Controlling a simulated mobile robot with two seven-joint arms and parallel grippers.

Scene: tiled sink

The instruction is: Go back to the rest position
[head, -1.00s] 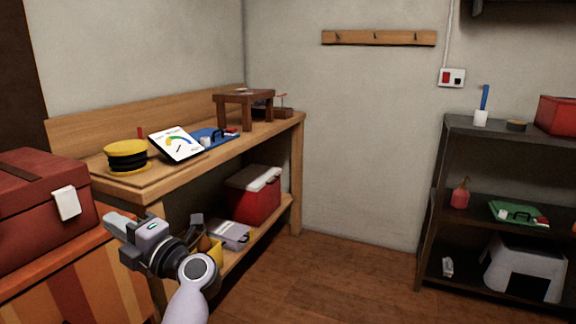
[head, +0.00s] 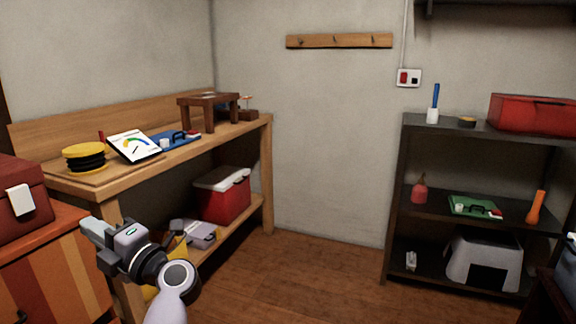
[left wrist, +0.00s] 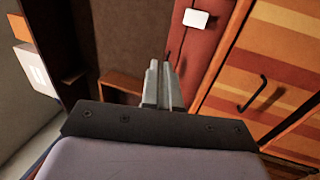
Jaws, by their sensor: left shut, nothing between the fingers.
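My left gripper (head: 98,236) is in the lower left of the head view, in front of the wooden workbench and beside the striped cabinet. It is shut and empty. In the left wrist view its two fingers (left wrist: 163,85) lie together with nothing between them. They point toward the red toolbox (left wrist: 205,50) and the striped cabinet (left wrist: 265,75), apart from both. My right gripper is not in either view.
A red-white cooler (head: 222,197) sits below. A dark shelf (head: 395,205) stands right. Floor between (head: 310,265) is clear.

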